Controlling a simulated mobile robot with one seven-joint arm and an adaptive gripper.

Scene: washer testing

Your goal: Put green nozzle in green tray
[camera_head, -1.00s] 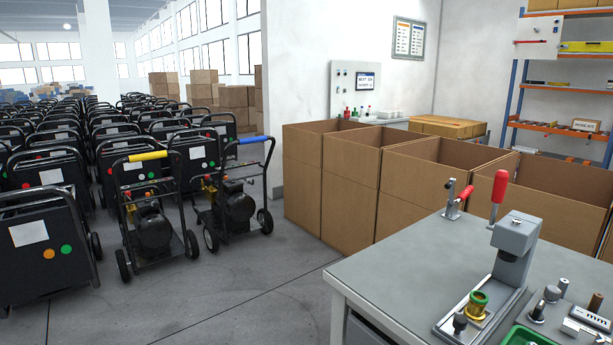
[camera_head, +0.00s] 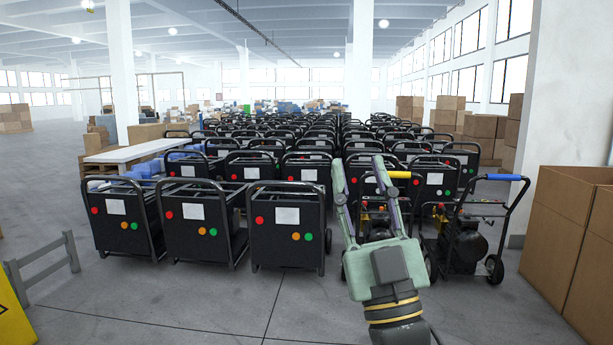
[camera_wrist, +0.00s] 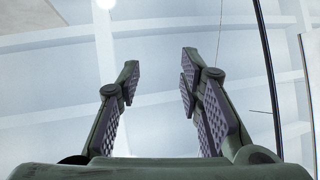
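My gripper (camera_head: 361,165) is in the lower right of the head view, raised in front of the black machines, its two fingers pointing up. The green nozzle and the green tray are not in either current view.
Rows of black wheeled machines (camera_head: 288,232) fill the middle of the hall. Cardboard boxes (camera_head: 566,225) stand at the right. A grey low rail (camera_head: 42,268) and a yellow sign (camera_head: 12,318) are at the left. The floor in front is clear.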

